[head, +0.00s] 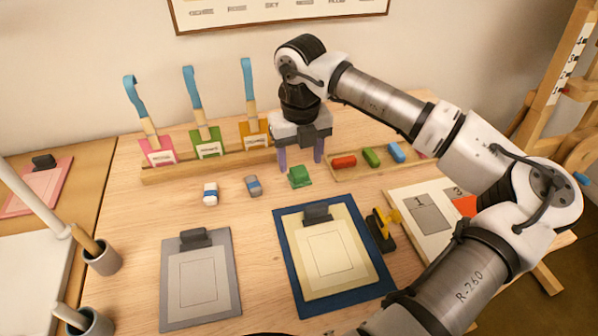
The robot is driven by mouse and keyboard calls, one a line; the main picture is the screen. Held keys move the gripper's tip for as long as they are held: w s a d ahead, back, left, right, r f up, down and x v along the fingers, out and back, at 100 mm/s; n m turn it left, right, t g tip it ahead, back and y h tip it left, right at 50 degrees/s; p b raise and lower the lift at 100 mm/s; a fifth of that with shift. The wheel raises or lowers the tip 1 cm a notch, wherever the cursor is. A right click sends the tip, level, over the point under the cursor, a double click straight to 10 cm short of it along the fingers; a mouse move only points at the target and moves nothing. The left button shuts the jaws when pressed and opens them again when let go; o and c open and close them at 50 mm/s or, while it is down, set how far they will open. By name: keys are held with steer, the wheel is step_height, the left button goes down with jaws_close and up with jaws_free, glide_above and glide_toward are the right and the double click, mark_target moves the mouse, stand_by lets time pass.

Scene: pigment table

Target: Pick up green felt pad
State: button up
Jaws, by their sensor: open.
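The green felt pad (299,177) lies on the wooden table as a small green block. It is just in front of and below my gripper (301,160). My gripper points down with two purple fingers spread apart, one to the left and one to the right. The fingers look empty. The pad shows lower in the picture than the gap between the fingertips. I cannot tell how high the fingertips are above the table.
A white-and-blue eraser (210,194) and a grey-blue one (254,186) lie to the left. A wooden rack (185,174) with colored cards stands behind. A tray (345,173) with red, green and blue pieces is to the right. A blue-framed clipboard (287,239) lies in front.

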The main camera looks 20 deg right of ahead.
mark_target(299, 170)
steer(key=shift+w+a+f+p, duration=0.1)
steer(key=shift+f+p, duration=0.2)
steer(key=shift+f, duration=1.45)
steer(key=c, duration=1.1)
steer(key=shift+o, duration=0.2)
steer(key=shift+r, duration=0.15)
step_height(299, 170, up, 20)
steer(key=b, duration=0.2)
steer(key=shift+b, duration=0.4)
steer(key=o, duration=0.4)
steer(key=c, duration=0.3)
